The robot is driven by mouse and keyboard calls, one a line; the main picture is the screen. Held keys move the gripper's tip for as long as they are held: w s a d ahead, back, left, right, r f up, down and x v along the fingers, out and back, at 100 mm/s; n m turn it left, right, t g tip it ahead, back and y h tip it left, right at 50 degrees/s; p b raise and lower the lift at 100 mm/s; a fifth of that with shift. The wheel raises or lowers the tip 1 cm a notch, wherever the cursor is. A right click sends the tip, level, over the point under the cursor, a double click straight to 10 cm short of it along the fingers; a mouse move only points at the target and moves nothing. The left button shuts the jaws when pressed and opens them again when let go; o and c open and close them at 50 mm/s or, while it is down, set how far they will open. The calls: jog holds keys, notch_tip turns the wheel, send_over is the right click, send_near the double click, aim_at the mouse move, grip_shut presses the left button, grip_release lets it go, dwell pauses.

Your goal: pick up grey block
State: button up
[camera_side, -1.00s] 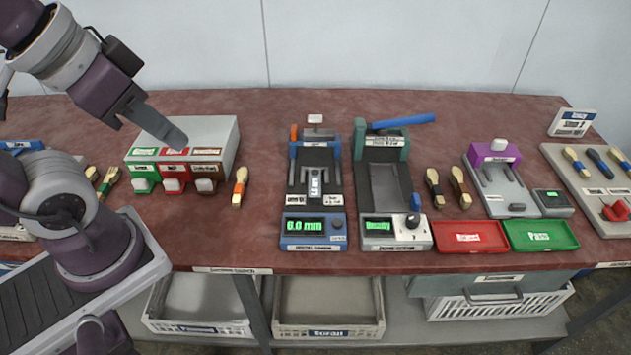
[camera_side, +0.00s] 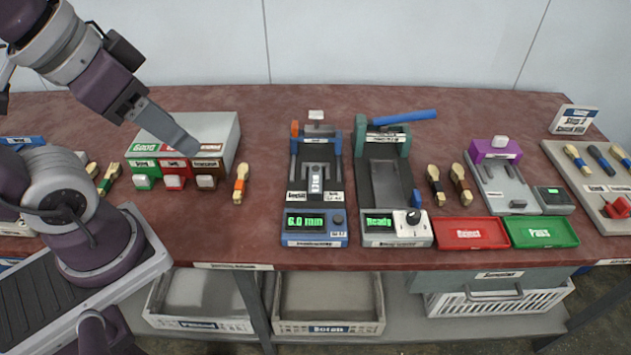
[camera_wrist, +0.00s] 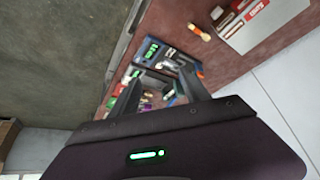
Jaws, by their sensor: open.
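No separate block that is plainly grey shows in the side view, and I cannot tell which thing is the grey block. A small pale block (camera_side: 316,115) sits at the back of the blue measuring device (camera_side: 315,240). My gripper (camera_side: 192,148) is in the air at the left, over the grey three-bay dispenser (camera_side: 215,127), apart from the pale block. In the wrist view my gripper (camera_wrist: 161,73) has its two fingers apart, with nothing clearly between them. The wrist view is tilted, and small things beyond the fingers are hard to tell.
A teal press (camera_side: 384,145) with a blue lever stands right of the measuring device. A red tray (camera_side: 471,247) and a green tray (camera_side: 540,245) lie at the front right. A brush-like piece (camera_side: 241,184) lies beside the dispenser. Bare red bench shows behind the devices.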

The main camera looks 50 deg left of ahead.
aim_at(316, 178)
jog(key=w+a+f+m+g+y, duration=0.4)
jog(key=w+a+f+m+y, duration=0.25)
jog(key=w+f+m, duration=0.35)
jog(key=w+d+f+m+t+y, duration=0.1)
jog(key=w+d+f+m+t, duration=0.1)
jog(key=w+d+f+m, duration=0.1)
jog(key=w+d+f+m+t+y, duration=0.1)
jog(key=w+d+f+m+t, duration=0.2)
jog(key=w+f+m, duration=0.3)
jog(key=w+d+f+m+t+y, duration=0.1)
jog(key=w+d+f+m+t, duration=0.1)
jog(key=f+m, duration=0.5)
jog(key=shift+w+d+f+m+t, duration=0.2)
jog(key=shift+w+d+f, duration=0.1)
jog(key=shift+w+f, duration=0.3)
jog(key=shift+w+d+f+m+t, duration=0.25)
jog(key=shift+w+f, duration=0.1)
jog(key=shift+w, duration=0.3)
jog(key=x, duration=0.6)
jog(key=shift+s+a+f, duration=0.1)
jog(key=shift+a+f, duration=0.1)
jog(key=shift+f, duration=0.1)
jog(key=shift+w+a+f, duration=0.1)
jog(key=shift+w+a, duration=0.15)
jog(key=shift+w, duration=0.05)
grip_shut()
